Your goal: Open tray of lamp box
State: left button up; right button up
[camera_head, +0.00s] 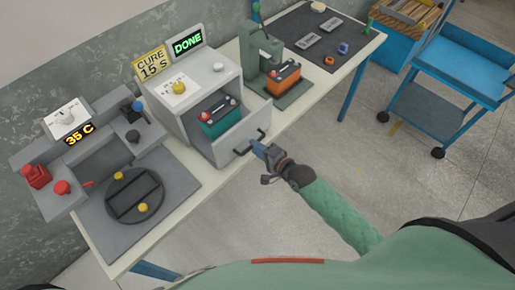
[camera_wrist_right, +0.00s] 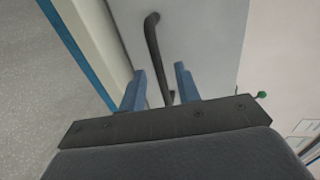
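The lamp box (camera_head: 205,75) is a pale grey cabinet on the bench, with a yellow "CURE 15 S" sign (camera_head: 152,64) and a green-lit "DONE" display (camera_head: 187,43) on top. Its tray (camera_head: 238,143) stands out from the front, with a teal battery block (camera_head: 221,120) in it. The tray's dark bar handle (camera_head: 262,132) is on the front panel; it also shows in the right wrist view (camera_wrist_right: 153,45). My right gripper (camera_head: 259,149) is at the handle. In the wrist view its blue fingers (camera_wrist_right: 160,80) are apart, with the handle between them and gaps visible. My left gripper is out of view.
A green press (camera_head: 258,50) holding an orange battery (camera_head: 284,78) stands right of the box. A grey station with a "35 C" display (camera_head: 80,134) and round plate (camera_head: 122,198) is left. A blue cart (camera_head: 460,80) stands at right. Floor before the bench is clear.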

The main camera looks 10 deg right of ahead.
pick_arm(q)
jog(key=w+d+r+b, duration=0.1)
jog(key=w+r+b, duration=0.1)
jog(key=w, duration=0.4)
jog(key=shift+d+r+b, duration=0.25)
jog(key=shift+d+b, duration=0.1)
jog(key=shift+b, duration=0.15)
pick_arm(e)
jog(key=v, duration=0.7)
jog(key=shift+s+d, duration=0.25)
jog(key=shift+s, duration=0.1)
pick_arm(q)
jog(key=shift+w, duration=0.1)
